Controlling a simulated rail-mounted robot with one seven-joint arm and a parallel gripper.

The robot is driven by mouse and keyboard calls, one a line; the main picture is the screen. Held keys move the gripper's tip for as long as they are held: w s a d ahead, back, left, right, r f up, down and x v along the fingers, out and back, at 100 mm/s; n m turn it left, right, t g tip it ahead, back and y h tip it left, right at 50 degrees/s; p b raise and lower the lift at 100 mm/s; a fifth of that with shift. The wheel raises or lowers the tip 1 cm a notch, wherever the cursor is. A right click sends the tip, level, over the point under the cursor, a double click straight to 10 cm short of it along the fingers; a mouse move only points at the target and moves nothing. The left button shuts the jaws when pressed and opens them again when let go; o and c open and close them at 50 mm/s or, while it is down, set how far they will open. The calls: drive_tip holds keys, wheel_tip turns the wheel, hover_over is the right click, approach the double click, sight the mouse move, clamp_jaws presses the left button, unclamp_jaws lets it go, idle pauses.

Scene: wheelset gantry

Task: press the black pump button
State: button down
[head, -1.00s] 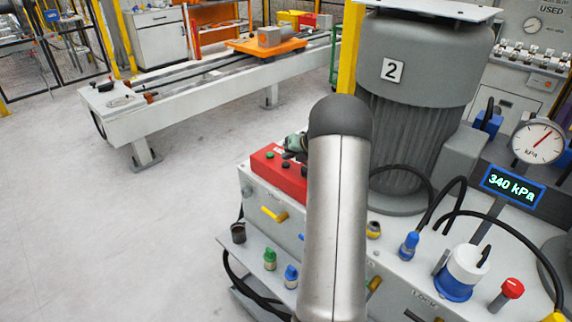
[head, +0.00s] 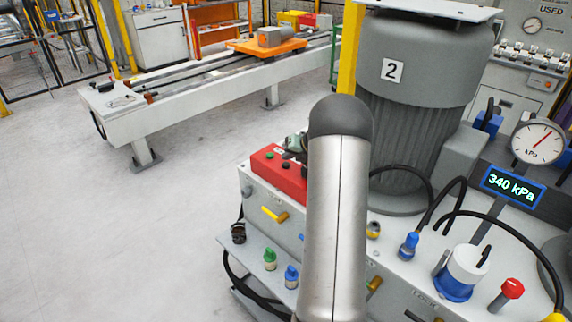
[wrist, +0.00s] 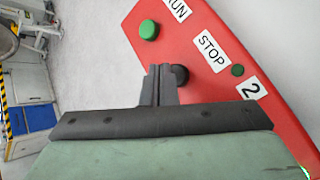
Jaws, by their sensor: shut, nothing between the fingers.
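The red control box (wrist: 230,100) fills the right of the wrist view, with labels reading RUN, STOP and 2. The black button (wrist: 181,74) is on it below the STOP label, partly hidden by my fingertips. My gripper (wrist: 160,70) is shut and empty, its tips over the left edge of the black button. Whether they touch it I cannot tell. In the head view the red box (head: 290,181) sits on the grey pump unit, and my gripper (head: 295,143) is at its far edge, partly hidden by my arm.
A larger green button (wrist: 149,29) and a small green one (wrist: 237,70) flank the black button. The grey motor marked 2 (head: 415,100) stands to the right. A digital display (head: 512,187) reads 340 kPa. Open floor lies to the left.

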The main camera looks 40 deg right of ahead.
sight(289, 165)
drive_tip(key=shift+f, duration=0.1)
idle(0.4)
drive_tip(key=shift+f, duration=0.35)
drive_tip(key=shift+f, duration=0.5)
idle(0.6)
drive_tip(key=shift+r+p, duration=0.75)
drive_tip(key=shift+r, duration=0.15)
wheel_tip(289, 165, up, 5)
drive_tip(key=p, duration=0.5)
drive_tip(key=shift+r, duration=0.1)
